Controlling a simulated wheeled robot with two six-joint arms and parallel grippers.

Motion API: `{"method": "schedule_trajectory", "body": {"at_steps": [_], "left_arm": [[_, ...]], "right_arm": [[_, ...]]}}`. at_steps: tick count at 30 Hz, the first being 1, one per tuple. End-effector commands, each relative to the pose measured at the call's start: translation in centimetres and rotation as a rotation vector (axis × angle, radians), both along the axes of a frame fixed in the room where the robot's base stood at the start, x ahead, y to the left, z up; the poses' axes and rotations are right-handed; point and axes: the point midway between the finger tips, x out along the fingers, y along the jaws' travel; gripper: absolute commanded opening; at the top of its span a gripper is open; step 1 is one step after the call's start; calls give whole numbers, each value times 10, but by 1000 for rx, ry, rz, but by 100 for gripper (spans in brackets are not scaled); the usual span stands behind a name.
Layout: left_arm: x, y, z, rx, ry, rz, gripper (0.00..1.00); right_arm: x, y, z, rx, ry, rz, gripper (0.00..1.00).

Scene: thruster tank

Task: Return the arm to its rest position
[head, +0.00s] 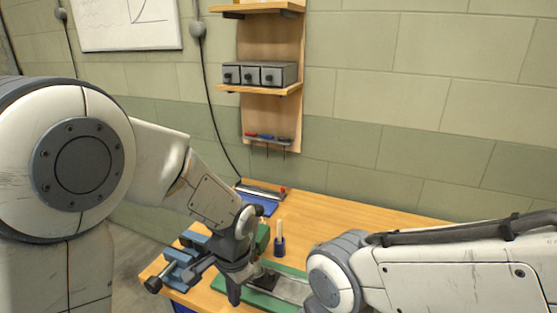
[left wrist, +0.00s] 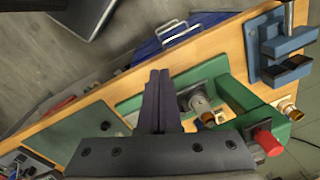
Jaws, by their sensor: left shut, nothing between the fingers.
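My left arm comes in from the left in the head view. Its dark gripper (head: 234,292) points down over the near part of the wooden bench (head: 350,216), beside the blue vise. In the left wrist view, the two dark fingers of the left gripper (left wrist: 157,85) lie together, shut with nothing between them. They are above a green fixture (left wrist: 238,95) with brass fittings and a red knob. My right arm reaches in from the right in the head view; its gripper is out of sight.
A blue vise (head: 180,262) stands at the bench's left edge and also shows in the left wrist view (left wrist: 285,45). A wall shelf (head: 262,88) holds grey drawers. The bench's back right is clear.

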Motion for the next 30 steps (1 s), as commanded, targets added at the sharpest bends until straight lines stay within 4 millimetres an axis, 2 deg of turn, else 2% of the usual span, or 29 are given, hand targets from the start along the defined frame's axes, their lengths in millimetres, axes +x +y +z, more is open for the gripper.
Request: {"method": "schedule_trajectory", "body": {"at_steps": [1, 6, 18, 26, 30], "left_arm": [[-3, 13, 1, -22, -19, 84, 0], [-14, 45, 3, -88, -82, 345, 0], [-38, 94, 4, -183, -198, 769, 0], [-52, 53, 16, -187, -149, 633, 0], [-66, 30, 24, -190, -115, 550, 0]], "right_arm": [[0, 0, 0, 0, 0, 0, 57], [0, 0, 0, 0, 0, 0, 57], [0, 0, 0, 0, 0, 0, 57], [0, 0, 0, 0, 0, 0, 57], [0, 0, 0, 0, 0, 0, 57]]}}
